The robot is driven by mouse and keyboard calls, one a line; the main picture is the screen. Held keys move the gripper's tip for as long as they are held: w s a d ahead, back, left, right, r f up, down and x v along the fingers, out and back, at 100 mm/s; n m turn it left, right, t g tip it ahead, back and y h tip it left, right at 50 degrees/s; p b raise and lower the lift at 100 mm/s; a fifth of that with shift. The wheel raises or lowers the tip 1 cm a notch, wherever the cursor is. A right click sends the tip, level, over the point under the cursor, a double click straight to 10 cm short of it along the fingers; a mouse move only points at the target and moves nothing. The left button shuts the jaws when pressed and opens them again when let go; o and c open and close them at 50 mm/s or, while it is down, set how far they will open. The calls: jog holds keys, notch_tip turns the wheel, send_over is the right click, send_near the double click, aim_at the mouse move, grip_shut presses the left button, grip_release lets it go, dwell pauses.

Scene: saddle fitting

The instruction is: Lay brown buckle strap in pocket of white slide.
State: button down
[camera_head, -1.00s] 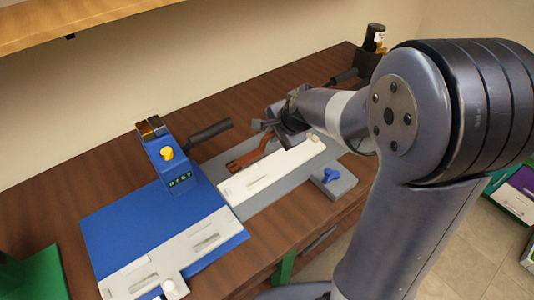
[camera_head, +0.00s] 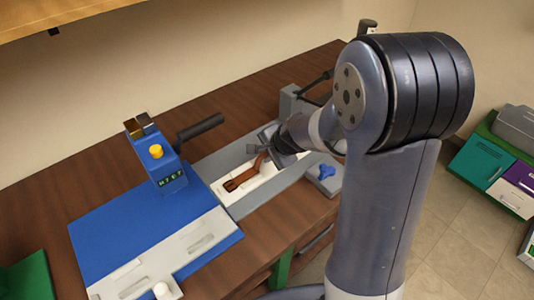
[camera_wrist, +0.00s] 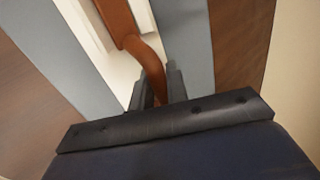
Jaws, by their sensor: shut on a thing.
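The brown buckle strap (camera_head: 243,178) shows over the white slide (camera_head: 222,192) in the head view, its wide end to the lower left. My gripper (camera_head: 266,150) is shut on its narrow curved end. In the wrist view, the strap (camera_wrist: 148,58) runs up from between my fingertips (camera_wrist: 155,93), and its wide part leaves the top edge. The white slide (camera_wrist: 122,68) shows beneath it, with a recess edge at left. I cannot tell whether the strap touches the slide or hangs just above it. My arm hides the slide's right part.
Grey rails (camera_head: 262,196) flank the slide. A blue station (camera_head: 165,165) with a yellow button and dark handle (camera_head: 200,126) stands left. A blue board (camera_head: 115,225) with a white slotted plate lies in front. A blue knob (camera_head: 326,172) sits right of the rails.

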jog(key=c, duration=1.4)
grip_release()
jog(key=shift+r, duration=0.1)
jog(key=shift+s+r+p, duration=0.1)
jog(key=shift+r+p, duration=0.15)
jog(key=shift+p, duration=0.1)
jog(key=p+v, duration=0.1)
jog(key=v, duration=1)
jog(key=shift+s+d+r, duration=0.1)
jog(key=shift+s+r, duration=0.05)
jog(key=shift+r, duration=0.1)
